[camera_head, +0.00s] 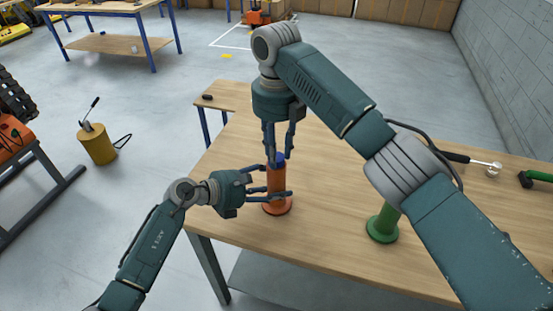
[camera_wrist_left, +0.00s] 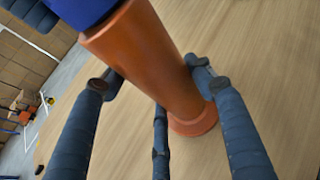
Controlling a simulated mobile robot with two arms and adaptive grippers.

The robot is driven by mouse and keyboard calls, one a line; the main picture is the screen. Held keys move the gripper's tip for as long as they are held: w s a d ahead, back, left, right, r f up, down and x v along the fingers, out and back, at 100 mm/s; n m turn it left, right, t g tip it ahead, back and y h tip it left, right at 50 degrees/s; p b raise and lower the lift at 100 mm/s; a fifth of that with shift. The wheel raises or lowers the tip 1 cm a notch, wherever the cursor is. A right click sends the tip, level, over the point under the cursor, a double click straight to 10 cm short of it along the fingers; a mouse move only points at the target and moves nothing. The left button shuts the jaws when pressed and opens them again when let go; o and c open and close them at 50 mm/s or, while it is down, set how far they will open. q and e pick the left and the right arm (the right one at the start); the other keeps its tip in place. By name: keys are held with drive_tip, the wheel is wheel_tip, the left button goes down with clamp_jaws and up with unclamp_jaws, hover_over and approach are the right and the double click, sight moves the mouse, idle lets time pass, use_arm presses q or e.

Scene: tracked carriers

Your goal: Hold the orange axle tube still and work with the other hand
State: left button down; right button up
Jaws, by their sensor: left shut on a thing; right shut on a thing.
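The orange axle tube (camera_head: 276,203) stands upright on its flange on the wooden table (camera_head: 330,245). My left gripper (camera_head: 270,182) comes in from the left side, shut around the tube. The left wrist view shows its fingers on both sides of the tube (camera_wrist_left: 150,60), with the flange on the wood below. My right gripper (camera_head: 280,156) points down from above, shut on a blue piece (camera_head: 281,162) at the tube's top. This blue piece (camera_wrist_left: 82,10) is also at the upper edge of the left wrist view. Whether it sits inside the tube is hidden.
A green flanged tube (camera_head: 383,225) stands to the right, partly behind my right arm. Bare wood lies between the two tubes. A yellow drum (camera_head: 97,145) stands on the floor at left.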

drive_tip(key=n, duration=0.3)
drive_tip(key=shift+n, duration=0.3)
drive_tip(key=shift+w+d+n, duration=0.1)
drive_tip(key=shift+n, duration=0.2)
drive_tip(key=o, duration=1)
